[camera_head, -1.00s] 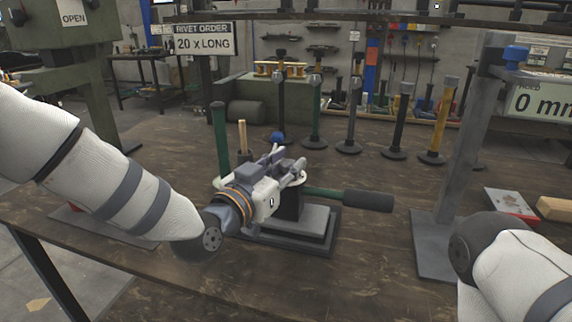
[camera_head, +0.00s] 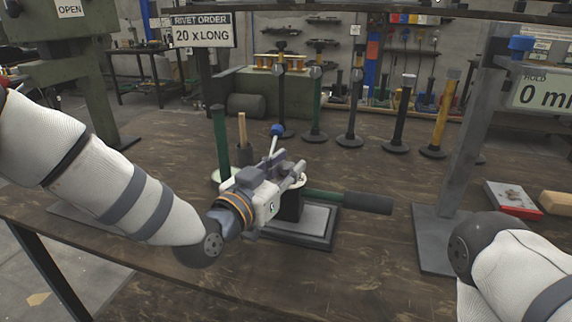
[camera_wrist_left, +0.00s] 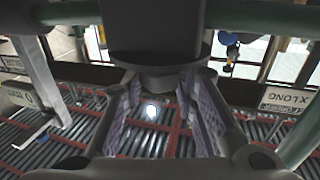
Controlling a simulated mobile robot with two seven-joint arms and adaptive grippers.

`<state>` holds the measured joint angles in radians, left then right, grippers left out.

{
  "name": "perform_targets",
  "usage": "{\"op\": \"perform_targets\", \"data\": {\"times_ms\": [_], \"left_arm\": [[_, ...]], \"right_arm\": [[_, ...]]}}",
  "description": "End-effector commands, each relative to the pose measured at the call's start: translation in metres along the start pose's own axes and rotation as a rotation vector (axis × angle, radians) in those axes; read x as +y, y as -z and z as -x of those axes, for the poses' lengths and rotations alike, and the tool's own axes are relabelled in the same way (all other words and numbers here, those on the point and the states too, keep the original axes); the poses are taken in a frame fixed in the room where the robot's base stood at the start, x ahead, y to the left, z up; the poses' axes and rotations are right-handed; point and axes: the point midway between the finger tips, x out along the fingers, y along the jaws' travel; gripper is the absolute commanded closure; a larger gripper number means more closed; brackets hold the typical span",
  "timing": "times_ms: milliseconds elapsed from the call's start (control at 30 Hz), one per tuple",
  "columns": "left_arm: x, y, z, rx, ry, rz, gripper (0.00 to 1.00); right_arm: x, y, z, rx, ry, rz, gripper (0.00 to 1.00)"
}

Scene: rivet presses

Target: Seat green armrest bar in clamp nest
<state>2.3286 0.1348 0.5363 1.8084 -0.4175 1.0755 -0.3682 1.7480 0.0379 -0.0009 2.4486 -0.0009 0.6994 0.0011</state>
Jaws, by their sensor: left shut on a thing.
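The green armrest bar (camera_head: 322,194) with a black sleeve (camera_head: 368,203) on its right end lies roughly level over the clamp nest. My left gripper (camera_head: 291,178) is shut on it; the gripper hides the grip point. In the left wrist view, green tube (camera_wrist_left: 262,18) crosses the top behind a dark block, beyond the gripper fingers (camera_wrist_left: 165,115). The clamp nest has a black post (camera_head: 290,207) on a stepped base plate (camera_head: 318,240). A lever with a blue ball (camera_head: 277,129) stands raised behind the gripper. Whether the bar touches the nest is hidden. My right gripper is out of view.
A green upright post (camera_head: 221,140) and a wooden stick (camera_head: 242,130) stand close behind the left gripper. Several posts on round feet line the back. The bench front is clear.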

Motion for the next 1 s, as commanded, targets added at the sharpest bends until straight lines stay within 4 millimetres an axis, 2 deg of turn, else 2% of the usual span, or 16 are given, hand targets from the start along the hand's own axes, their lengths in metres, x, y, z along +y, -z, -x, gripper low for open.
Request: {"op": "perform_targets", "data": {"times_ms": [33,100,133,467,567,800,900,1000], "left_arm": [[0.000,0.001,0.000,0.004,0.000,-0.001,0.70],[0.000,0.001,0.000,0.004,0.000,-0.001,0.54],[0.000,0.001,0.000,0.004,0.000,-0.001,0.51],[0.000,-0.001,0.004,-0.002,-0.001,0.000,0.51],[-0.001,-0.001,0.023,-0.004,0.000,0.000,0.51],[0.000,0.000,0.087,-0.002,0.000,0.001,0.51],[0.000,0.000,0.106,0.000,0.000,0.000,0.51],[0.000,0.000,0.117,0.002,0.001,-0.001,0.51]], "right_arm": [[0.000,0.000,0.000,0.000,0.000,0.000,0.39],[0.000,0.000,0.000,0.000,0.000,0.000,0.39],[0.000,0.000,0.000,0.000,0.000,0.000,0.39],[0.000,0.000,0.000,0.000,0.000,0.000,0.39],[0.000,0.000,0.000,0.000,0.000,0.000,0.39],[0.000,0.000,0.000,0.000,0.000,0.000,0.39],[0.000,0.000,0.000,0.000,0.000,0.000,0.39],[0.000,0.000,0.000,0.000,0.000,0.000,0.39]]}}
